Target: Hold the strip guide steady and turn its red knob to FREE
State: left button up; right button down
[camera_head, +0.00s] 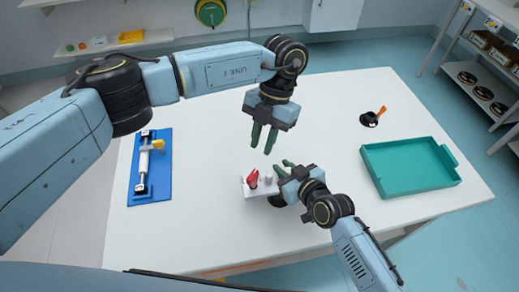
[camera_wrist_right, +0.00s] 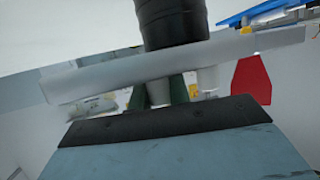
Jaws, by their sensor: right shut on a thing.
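The strip guide (camera_head: 260,192) is a pale plate with a red knob (camera_head: 252,178) and a small whitish post (camera_head: 268,177), near the middle of the table. My right gripper (camera_head: 287,163) reaches in from the right and is shut on a pale post of the guide. In the right wrist view its dark green fingers (camera_wrist_right: 159,92) flank that post, beside the plate (camera_wrist_right: 175,70), a black cylinder (camera_wrist_right: 172,22) and the red knob (camera_wrist_right: 250,80). My left gripper (camera_head: 263,137) is open and empty above the guide, fingers pointing down. The knob's setting is too small to read.
A blue board (camera_head: 133,191) with a metal device and yellow part lies on the left. A teal tray (camera_head: 409,191) stands on the right, with a black and orange tool (camera_head: 371,118) behind it.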

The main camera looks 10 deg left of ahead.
jog(key=shift+f, duration=0.1)
jog(key=c, duration=1.2)
grip_release()
jog(key=shift+c, duration=0.2)
jog(key=shift+s, duration=0.1)
